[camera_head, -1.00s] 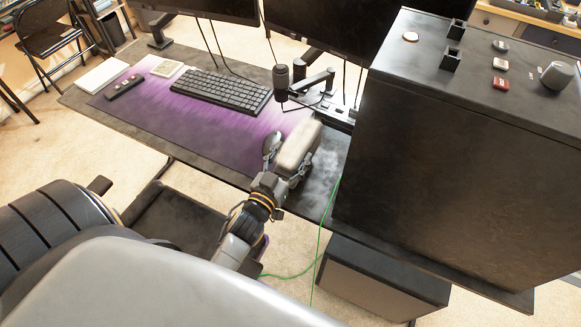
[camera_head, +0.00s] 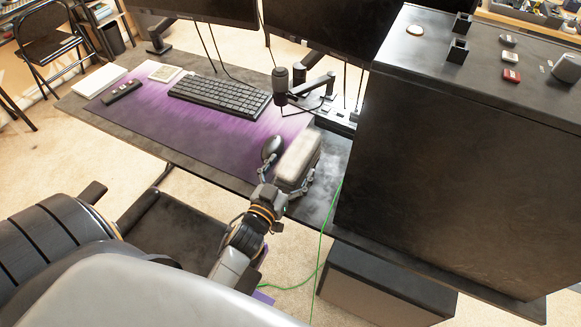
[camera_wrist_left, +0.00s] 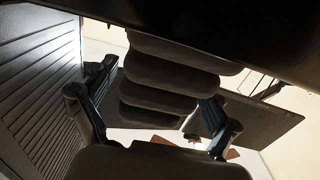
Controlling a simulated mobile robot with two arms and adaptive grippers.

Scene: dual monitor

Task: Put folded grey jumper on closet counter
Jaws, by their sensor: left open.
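A pale grey, rounded block that looks like the folded grey jumper (camera_head: 300,155) lies at the front right of the desk, beside the mouse. My left gripper (camera_head: 285,178) is open at its near end, one finger to each side. Whether the fingers touch it cannot be told. In the left wrist view the two fingers of my left gripper (camera_wrist_left: 155,118) stand wide apart, with a dark grey layered shape (camera_wrist_left: 165,85) beyond them that I cannot identify for sure. The closet counter, the black top of the tall cabinet (camera_head: 455,85), stands to the right. My right gripper is not in view.
The cabinet top holds a small speaker (camera_head: 567,69), two black holders and several small items; its middle and front have free room. A microphone (camera_head: 280,84), keyboard (camera_head: 220,97) and mouse (camera_head: 273,148) are on the desk. A black chair (camera_head: 60,235) stands at left. A green cable (camera_head: 325,235) hangs nearby.

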